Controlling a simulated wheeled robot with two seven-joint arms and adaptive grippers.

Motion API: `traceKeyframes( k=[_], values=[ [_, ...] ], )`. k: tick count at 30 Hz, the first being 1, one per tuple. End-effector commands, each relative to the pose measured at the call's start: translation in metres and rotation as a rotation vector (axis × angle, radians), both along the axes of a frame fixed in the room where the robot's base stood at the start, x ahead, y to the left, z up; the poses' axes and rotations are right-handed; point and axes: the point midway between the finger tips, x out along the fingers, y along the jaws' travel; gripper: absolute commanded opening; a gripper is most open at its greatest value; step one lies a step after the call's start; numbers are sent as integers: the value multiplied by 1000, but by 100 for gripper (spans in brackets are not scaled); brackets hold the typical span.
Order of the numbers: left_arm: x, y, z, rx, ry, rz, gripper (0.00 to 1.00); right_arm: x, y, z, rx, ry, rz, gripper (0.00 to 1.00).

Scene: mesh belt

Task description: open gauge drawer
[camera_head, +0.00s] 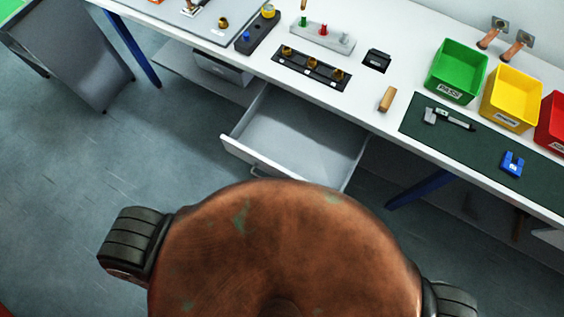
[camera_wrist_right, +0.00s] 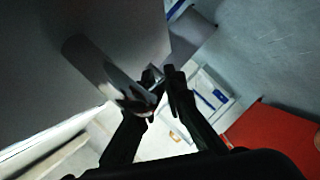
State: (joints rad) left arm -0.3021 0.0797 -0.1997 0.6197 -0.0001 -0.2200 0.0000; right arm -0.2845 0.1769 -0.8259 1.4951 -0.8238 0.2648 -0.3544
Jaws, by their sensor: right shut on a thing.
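The gauge drawer (camera_head: 300,130) stands pulled out from under the white bench in the head view. Its grey inside looks empty. Part of its handle (camera_head: 259,172) shows at the front, and the rest is hidden behind a brown round part of my own body. In the right wrist view the drawer front (camera_wrist_right: 90,30) fills the upper left, with the handle bar (camera_wrist_right: 95,65) standing out from it. My right gripper (camera_wrist_right: 158,92) has its dark fingers shut on the handle. My left gripper is in neither view.
The white bench top (camera_head: 385,120) holds a gauge block (camera_head: 311,68), a wooden block (camera_head: 387,99), a green bin (camera_head: 457,70), a yellow bin (camera_head: 511,97) and a red bin (camera_head: 552,122). A caliper (camera_head: 448,118) lies on a dark mat. A grey cabinet (camera_head: 85,65) stands left; floor between is clear.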

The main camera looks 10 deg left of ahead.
Motion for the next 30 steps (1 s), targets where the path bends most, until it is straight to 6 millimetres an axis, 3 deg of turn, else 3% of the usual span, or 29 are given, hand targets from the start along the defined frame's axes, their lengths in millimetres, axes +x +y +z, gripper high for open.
traceKeyframes(
  k=[10,11,18,30],
  values=[
    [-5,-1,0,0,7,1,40,-2,1,0,0,0,2,0],
    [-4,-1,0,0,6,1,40,-2,1,0,1,1,2,11],
    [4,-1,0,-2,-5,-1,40,-1,0,0,1,1,0,27],
    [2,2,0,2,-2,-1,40,-7,-9,0,-2,2,-1,27]
  ],
)
